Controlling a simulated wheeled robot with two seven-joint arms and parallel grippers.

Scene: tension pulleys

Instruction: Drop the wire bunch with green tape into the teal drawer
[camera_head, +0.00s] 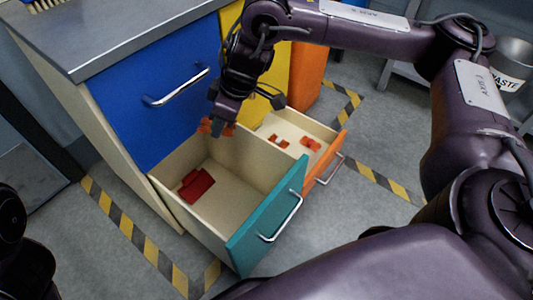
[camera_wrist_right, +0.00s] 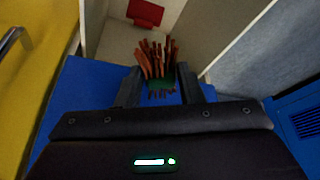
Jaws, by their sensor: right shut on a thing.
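The teal drawer (camera_head: 268,232) is pulled open, with its teal front and bar handle toward the lower right. My right gripper (camera_head: 217,127) points down over the back part of this drawer, by the blue cabinet front. It is shut on the wire bunch, a sheaf of reddish-brown wires (camera_wrist_right: 157,58) with green tape around it. The tape shows between the fingers in the right wrist view. In the head view the gripper partly hides the bunch, and orange-red wire ends show at both sides. My left gripper is not in view.
A dark red block (camera_head: 197,186) lies in the teal drawer. Beside it an open orange-fronted drawer (camera_head: 324,167) holds several orange pieces (camera_head: 311,144). The blue front (camera_head: 160,110) with its handle stands left of the gripper. A waste bin (camera_head: 512,65) is at the far right.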

